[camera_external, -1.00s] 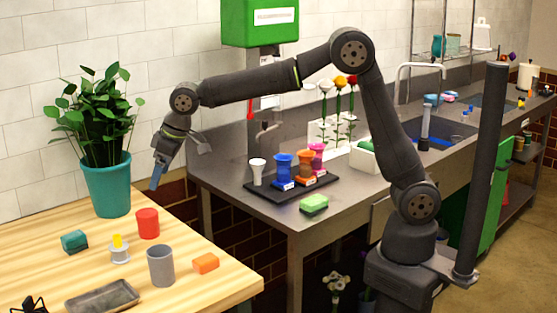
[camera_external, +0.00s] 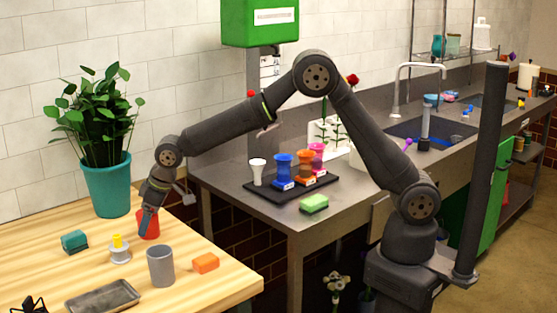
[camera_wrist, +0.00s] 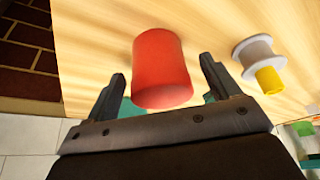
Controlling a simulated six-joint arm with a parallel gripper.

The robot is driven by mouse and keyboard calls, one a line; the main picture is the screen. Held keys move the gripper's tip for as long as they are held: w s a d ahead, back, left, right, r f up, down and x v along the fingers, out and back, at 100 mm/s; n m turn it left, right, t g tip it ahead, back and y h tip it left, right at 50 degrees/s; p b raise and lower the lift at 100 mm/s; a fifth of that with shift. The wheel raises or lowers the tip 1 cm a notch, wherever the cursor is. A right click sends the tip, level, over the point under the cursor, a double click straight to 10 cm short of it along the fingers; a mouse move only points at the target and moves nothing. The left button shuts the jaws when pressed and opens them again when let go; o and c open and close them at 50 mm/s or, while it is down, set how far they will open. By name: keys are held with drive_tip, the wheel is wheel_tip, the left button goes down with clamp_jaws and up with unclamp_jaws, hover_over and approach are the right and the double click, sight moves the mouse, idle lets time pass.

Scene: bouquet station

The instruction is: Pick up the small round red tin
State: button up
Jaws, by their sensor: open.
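The small round red tin (camera_external: 153,229) stands upright on the wooden table near its back edge. My gripper (camera_external: 147,226) is lowered at the tin and hides part of it in the external view. In the wrist view the red tin (camera_wrist: 161,68) appears between and just beyond the two open fingers (camera_wrist: 165,85). The fingers are apart, with a gap on either side of the tin. I cannot tell whether either finger touches it.
A white spool with a yellow top (camera_external: 120,250), a grey cup (camera_external: 160,266), an orange block (camera_external: 206,263) and a teal block (camera_external: 75,241) are nearby. A potted plant (camera_external: 107,186) stands behind. A grey tray (camera_external: 103,297) lies in front.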

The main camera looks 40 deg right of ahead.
drive_tip(key=shift+x, duration=0.75)
drive_tip(key=shift+c, duration=0.4)
drive_tip(key=c, duration=1)
drive_tip(key=shift+r, duration=0.1)
drive_tip(key=shift+c, duration=0.2)
